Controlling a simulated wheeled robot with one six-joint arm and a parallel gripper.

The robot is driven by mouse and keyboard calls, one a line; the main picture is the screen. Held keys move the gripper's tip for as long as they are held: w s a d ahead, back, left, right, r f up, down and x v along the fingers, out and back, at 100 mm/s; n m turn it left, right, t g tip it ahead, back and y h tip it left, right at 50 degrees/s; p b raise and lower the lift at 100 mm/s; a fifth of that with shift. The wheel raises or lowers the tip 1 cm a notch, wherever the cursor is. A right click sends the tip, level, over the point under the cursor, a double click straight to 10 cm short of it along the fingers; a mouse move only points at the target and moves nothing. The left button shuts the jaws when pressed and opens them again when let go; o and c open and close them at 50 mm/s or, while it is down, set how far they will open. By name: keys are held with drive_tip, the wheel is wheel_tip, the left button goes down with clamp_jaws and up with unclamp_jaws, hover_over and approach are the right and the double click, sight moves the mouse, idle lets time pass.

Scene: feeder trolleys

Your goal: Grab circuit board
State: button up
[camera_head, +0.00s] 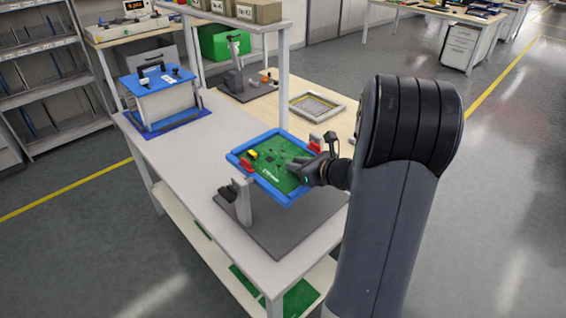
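The circuit board (270,173) is green with a yellow part and dark components, and it sits inside a blue frame (241,170) with red clips on its left and right sides. The frame is raised above the table on a grey fixture (244,201) with a dark base plate. My gripper (302,170) is at the right side of the board, its dark fingers overlapping the board's right edge in the picture. I cannot tell whether the fingers touch or grip the board, as they are small and dark.
The white table (196,155) also bears a blue-and-white box (165,100) at its back left. Behind, a wooden table holds a second fixture (238,75) and a grey frame (316,106). Green boards (301,297) lie on the lower shelf.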

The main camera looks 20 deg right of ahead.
clamp_jaws()
drive_tip(key=shift+r, duration=0.15)
